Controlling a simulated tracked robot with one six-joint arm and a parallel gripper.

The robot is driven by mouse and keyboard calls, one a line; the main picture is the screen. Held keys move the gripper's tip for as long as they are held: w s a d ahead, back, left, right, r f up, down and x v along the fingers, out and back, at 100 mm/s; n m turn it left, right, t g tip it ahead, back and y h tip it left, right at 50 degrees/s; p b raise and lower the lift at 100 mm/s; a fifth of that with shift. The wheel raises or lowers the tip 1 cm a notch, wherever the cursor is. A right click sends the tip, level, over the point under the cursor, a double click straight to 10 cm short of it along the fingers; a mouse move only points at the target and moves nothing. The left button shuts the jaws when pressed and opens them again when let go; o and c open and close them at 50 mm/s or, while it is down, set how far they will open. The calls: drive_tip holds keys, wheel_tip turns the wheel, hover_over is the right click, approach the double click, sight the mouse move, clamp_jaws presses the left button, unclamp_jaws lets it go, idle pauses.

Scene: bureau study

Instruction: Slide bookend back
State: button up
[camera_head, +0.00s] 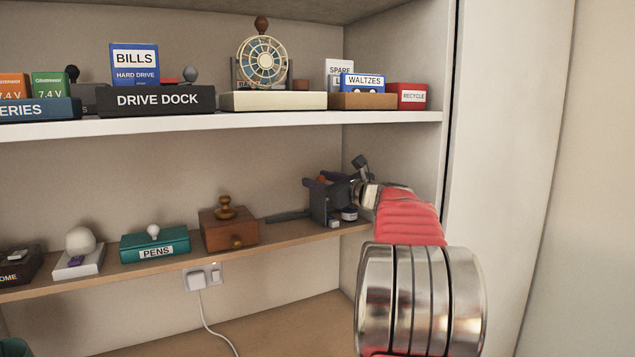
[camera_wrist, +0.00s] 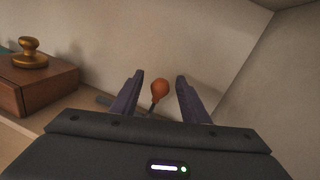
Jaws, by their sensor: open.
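My gripper (camera_head: 322,198) is at the right end of the lower shelf, its fingers reaching toward the back. In the wrist view its two dark purple fingers (camera_wrist: 159,78) stand apart. An orange-brown knob (camera_wrist: 160,91) on a thin dark stem shows between them, with a gap on each side. I cannot tell whether the knob belongs to the bookend. A dark grey flat bar (camera_head: 286,216) lies on the shelf just left of my gripper. It may be part of the bookend; most of that area is hidden by my gripper.
A wooden drawer box (camera_head: 228,234) with a stamp (camera_head: 224,208) on top stands left of the bar. A teal PENS box (camera_head: 155,246) is further left. The cabinet side wall (camera_head: 385,130) is close on the right. The upper shelf (camera_head: 300,118) is above, carrying several items.

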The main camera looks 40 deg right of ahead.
clamp_jaws()
idle(0.5)
